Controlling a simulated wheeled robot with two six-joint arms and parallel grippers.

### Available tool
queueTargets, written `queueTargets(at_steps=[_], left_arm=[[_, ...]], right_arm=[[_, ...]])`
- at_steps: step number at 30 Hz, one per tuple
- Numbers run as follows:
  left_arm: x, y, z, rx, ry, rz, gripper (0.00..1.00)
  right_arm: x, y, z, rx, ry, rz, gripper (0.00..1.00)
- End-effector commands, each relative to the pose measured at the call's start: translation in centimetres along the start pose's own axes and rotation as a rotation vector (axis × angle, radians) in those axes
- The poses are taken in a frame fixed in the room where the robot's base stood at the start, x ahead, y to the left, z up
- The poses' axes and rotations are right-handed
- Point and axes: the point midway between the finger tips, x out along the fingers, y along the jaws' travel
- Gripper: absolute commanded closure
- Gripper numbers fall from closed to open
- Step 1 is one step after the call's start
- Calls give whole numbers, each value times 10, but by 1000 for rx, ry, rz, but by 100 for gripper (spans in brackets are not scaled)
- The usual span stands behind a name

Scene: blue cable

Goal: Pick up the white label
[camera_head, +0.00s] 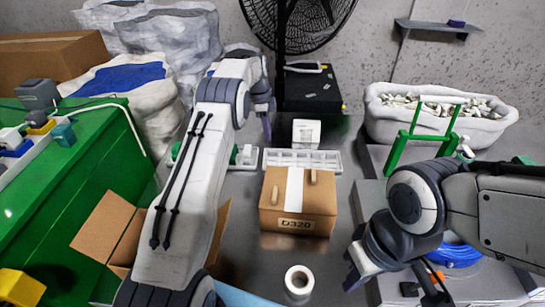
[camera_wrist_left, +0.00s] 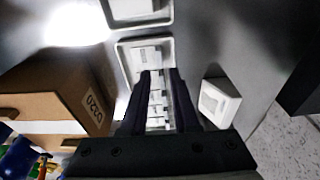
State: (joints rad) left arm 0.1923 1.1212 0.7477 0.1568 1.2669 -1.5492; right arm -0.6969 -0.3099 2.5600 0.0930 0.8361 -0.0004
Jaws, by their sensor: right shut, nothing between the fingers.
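Several white pieces could be the label, and I cannot tell which one it is. A long white tray (camera_head: 302,160) with white pieces in it lies behind the cardboard box (camera_head: 298,225). A small white block (camera_head: 306,133) stands just behind the tray; a white block (camera_wrist_left: 219,99) also shows at the right in the left wrist view. My left gripper (camera_head: 267,128) is left of and above the tray. In the left wrist view its fingers (camera_wrist_left: 160,74) are apart, with the tray (camera_wrist_left: 124,62) below them. My right gripper (camera_head: 354,275) is shut and empty, right of the box.
A white roll (camera_head: 299,282) stands at the front of the grey table. An open carton (camera_head: 108,228) is at the left beside a green bench (camera_head: 85,170). A blue cable (camera_head: 455,256) lies at the right. A white bin (camera_head: 440,118) is at the back right.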

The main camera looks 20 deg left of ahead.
Motion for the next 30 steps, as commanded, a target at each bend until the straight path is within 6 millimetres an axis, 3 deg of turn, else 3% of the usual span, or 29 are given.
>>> queueTargets(at_steps=[3, 8, 18, 27, 29, 30], left_arm=[[18, 0, -2, 1, 0, 2, 71], [29, 1, -2, 0, 0, 1, 71], [74, 2, 0, -4, 0, 0, 71], [79, 2, 0, -4, 0, -2, 71], [79, 2, 0, -4, 0, -2, 94], [79, 2, 0, -4, 0, -2, 100]], right_arm=[[0, 0, 0, 0, 0, 0, 100], [0, 0, 0, 0, 0, 0, 100], [-3, 0, 0, 0, 0, 0, 100], [-3, 0, 0, 0, 0, 0, 100], [-3, 0, 0, 0, 0, 0, 100], [-3, 0, 0, 0, 0, 0, 100]])
